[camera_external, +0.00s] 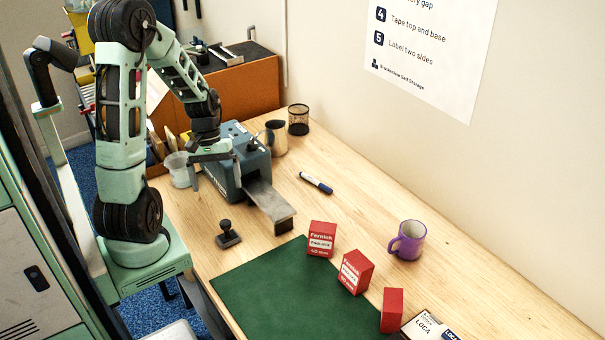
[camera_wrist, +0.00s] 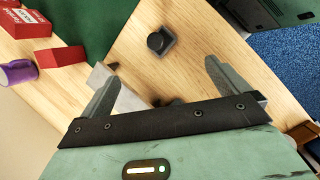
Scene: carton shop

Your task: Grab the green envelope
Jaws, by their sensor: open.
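I cannot make out a green envelope in either view. The only large flat green thing is a dark green mat-like sheet (camera_external: 290,295) on the table, also at the top of the wrist view (camera_wrist: 95,25). My gripper (camera_external: 213,168) hangs over the left part of the table, at the blue-grey machine (camera_external: 229,180), well apart from the sheet. In the wrist view my gripper (camera_wrist: 160,75) has its two fingers spread, with nothing between them. Pale paper-like edges (camera_external: 155,138) show behind the machine, partly hidden by my arm.
A black stamp (camera_external: 228,235) stands left of the machine's metal plate. Three red boxes (camera_external: 321,239) stand along the sheet's right side, near a purple mug (camera_external: 407,240) and a white label box (camera_external: 428,327).

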